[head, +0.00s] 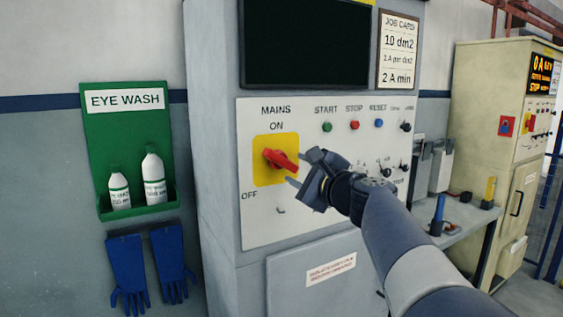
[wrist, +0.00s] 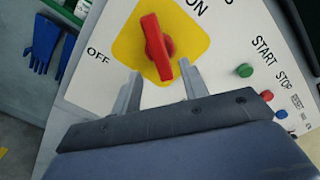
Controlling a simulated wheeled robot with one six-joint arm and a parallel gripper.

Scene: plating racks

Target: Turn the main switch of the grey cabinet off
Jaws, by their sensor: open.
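The grey cabinet (head: 220,130) stands in the middle of the head view. Its main switch is a red handle (head: 281,160) on a yellow plate (head: 262,177), with ON marked above and OFF at lower left. The handle slants slightly down to the right in the head view; I cannot tell its exact setting. My gripper (head: 297,168) is open just right of the handle. In the wrist view, the near end of the red handle (wrist: 157,47) lies between the fingertips (wrist: 160,71). Contact is not clear, and nothing looks gripped.
Green, red and blue buttons (head: 355,125) sit right of the switch, with small black knobs beyond. A green eye wash board (head: 125,125) and blue gloves (head: 170,252) hang at left. A bench (head: 455,217) and a beige cabinet (head: 480,130) stand at right.

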